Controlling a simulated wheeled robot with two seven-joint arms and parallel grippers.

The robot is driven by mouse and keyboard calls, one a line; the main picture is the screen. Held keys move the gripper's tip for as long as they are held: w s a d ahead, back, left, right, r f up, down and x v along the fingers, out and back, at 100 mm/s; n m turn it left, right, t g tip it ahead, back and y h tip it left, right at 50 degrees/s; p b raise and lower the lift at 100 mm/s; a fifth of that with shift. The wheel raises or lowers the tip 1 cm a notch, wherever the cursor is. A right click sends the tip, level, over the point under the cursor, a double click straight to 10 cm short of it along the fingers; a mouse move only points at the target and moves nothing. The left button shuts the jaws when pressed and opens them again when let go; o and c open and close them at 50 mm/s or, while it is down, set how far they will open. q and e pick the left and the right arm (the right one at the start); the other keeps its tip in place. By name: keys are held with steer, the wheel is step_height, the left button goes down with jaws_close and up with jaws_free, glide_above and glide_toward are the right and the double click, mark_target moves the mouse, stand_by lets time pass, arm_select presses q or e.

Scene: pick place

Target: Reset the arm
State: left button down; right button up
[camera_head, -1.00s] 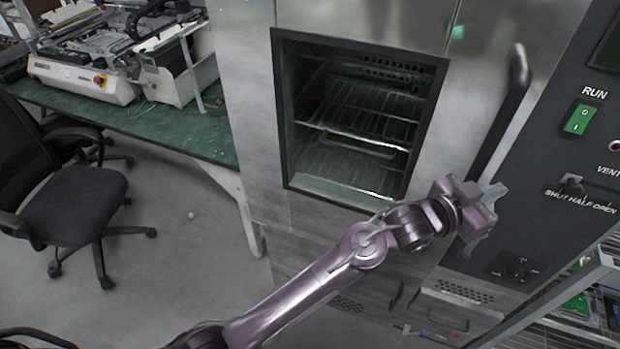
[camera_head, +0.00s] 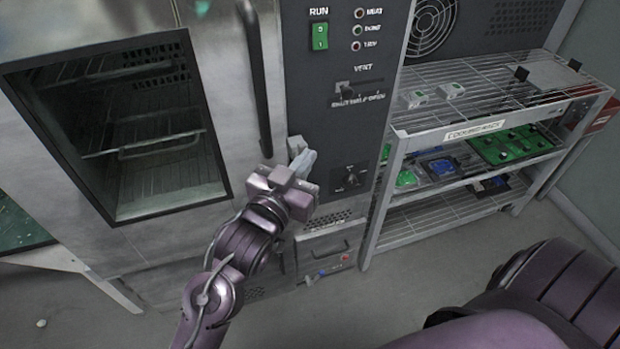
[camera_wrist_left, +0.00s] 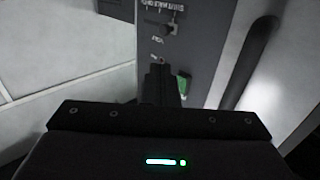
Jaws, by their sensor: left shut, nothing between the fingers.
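My left arm comes up from the bottom of the head view. Its gripper (camera_head: 301,160) is shut and empty, in front of the oven's dark control panel (camera_head: 345,50), to the right of the black door handle (camera_head: 257,75). In the left wrist view the gripper's closed fingers (camera_wrist_left: 160,82) point towards the panel, with the handle (camera_wrist_left: 248,65) to the right. Whether the fingers touch the panel cannot be told. A purple part of my own body fills the lower right of the head view; my right gripper is not seen.
The steel oven has a dark window (camera_head: 150,130). A green RUN switch (camera_head: 319,37) sits high on its panel. A wire rack labelled COOLING RACK (camera_head: 400,155) holds small boards on the right. Grey floor (camera_head: 400,285) is open in front of the rack.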

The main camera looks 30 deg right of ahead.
arm_select(q)
steer(key=w+a+f+n+y, duration=0.25)
steer(key=a+f, duration=0.25)
steer(key=f, duration=0.7)
steer(key=w+a+f+n+y, duration=0.1)
steer(key=a+f+y, duration=0.25)
steer(key=f, duration=0.95)
steer(key=s+a+f+n+g+y, duration=0.1)
steer(key=s+a+f+y, duration=0.15)
steer(key=a+f, duration=0.65)
steer(key=s+a+f+n+g+y, duration=0.2)
steer(key=s+a+f, duration=0.25)
steer(key=f, duration=0.75)
steer(key=s+a+f+n+g+y, duration=0.1)
steer(key=s+a+f+g+y, duration=0.2)
steer(key=s+a+f, duration=1.15)
steer(key=s+a+f+g, duration=0.1)
steer(key=s+a+f, duration=0.2)
steer(key=s, duration=0.5)
steer(key=s+a+f+n+g+y, duration=0.1)
steer(key=s+a+f+g, duration=0.1)
steer(key=s+a, duration=0.4)
steer(key=s+f, duration=0.1)
steer(key=s, duration=0.2)
steer(key=shift+b, duration=0.3)
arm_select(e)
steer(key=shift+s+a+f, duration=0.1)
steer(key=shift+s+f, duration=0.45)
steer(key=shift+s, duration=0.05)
